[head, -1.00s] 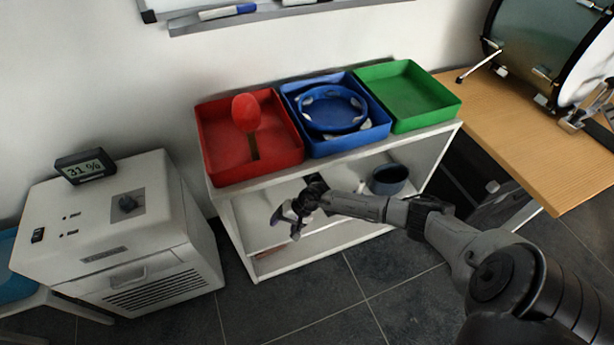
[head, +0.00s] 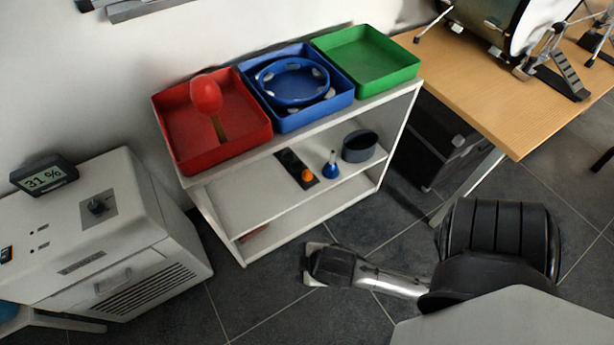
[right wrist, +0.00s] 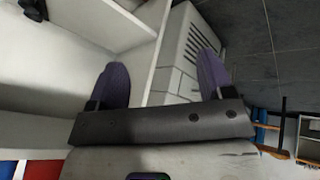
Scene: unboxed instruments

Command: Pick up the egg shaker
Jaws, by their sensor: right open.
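A small orange rounded object (head: 307,174), which looks like the egg shaker, sits on the middle shelf of the white shelf unit (head: 225,205), at the front end of a flat black item (head: 293,163). My right gripper (head: 309,264) is open and empty, low in front of the unit and apart from the orange object. In the right wrist view its two purple-grey fingers (right wrist: 162,78) stand wide apart, with white shelf panels behind them. I cannot make out the orange object there. My left gripper is not in view.
A blue bell-like object (head: 330,166) and a dark round bowl (head: 360,147) stand right of the orange object. Red (head: 262,137), blue (head: 340,101) and green (head: 410,72) trays sit on top. A white cabinet (head: 140,205) stands left. Floor in front is clear.

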